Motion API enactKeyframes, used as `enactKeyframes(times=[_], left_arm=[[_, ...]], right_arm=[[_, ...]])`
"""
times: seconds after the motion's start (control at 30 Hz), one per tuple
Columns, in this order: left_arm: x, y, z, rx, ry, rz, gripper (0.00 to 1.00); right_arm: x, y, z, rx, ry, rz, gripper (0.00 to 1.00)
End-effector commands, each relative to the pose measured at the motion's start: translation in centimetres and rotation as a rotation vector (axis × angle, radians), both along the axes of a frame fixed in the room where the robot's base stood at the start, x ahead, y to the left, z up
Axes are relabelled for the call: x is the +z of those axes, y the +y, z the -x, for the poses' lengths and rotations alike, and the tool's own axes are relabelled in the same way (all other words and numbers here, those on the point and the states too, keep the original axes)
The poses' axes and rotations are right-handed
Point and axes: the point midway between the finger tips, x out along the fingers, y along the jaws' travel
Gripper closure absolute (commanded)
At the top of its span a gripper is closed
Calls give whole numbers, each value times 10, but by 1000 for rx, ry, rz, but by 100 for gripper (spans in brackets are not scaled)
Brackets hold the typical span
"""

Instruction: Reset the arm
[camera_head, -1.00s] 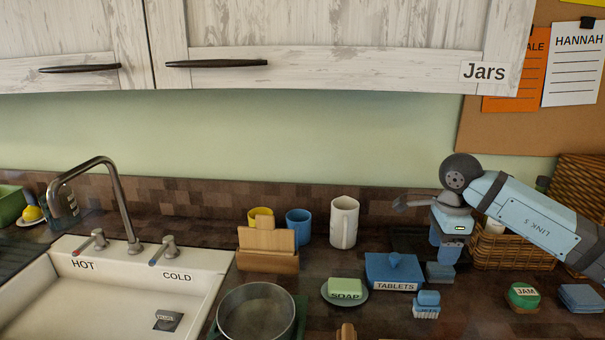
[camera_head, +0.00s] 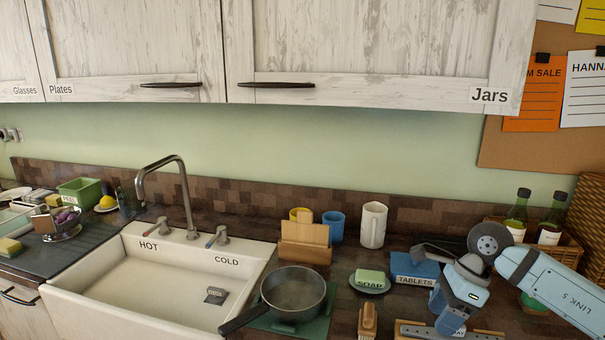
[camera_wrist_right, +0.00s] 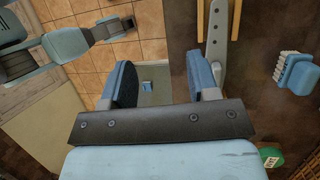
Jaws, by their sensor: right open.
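My right gripper (camera_head: 446,318) is in the lower right of the head view, pointing down over the front of the counter. In the right wrist view its two blue fingers (camera_wrist_right: 161,78) stand apart with nothing between them. A tiled floor and a dark counter edge show beyond them. My left gripper (camera_wrist_right: 115,28) appears to be at the top left of the wrist view, small and side-on; its jaws cannot be made out. It is outside the head view.
A pot (camera_head: 293,294) stands beside the sink (camera_head: 150,275). A bottle basket (camera_head: 568,254) is behind my right arm. A blue brush (camera_wrist_right: 296,74) shows in the wrist view.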

Motion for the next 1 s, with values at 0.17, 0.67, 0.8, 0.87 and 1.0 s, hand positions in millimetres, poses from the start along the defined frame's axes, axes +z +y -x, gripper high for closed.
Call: enactKeyframes(times=[0.17,0.67,0.8,0.87,1.0], left_arm=[[19,2,-5,3,-14,-4,57],[58,4,1,0,-8,-13,57],[68,4,2,-1,-7,-16,57],[73,5,2,-1,-7,-18,57],[83,6,2,0,-10,-21,57]], right_arm=[[-14,83,37,-81,155,-395,45],[0,158,83,-1107,1091,-1559,45],[-44,128,96,-1568,1410,-1719,45],[-70,114,110,-1784,1548,-1754,45],[-134,88,161,1924,-1551,1471,45]])
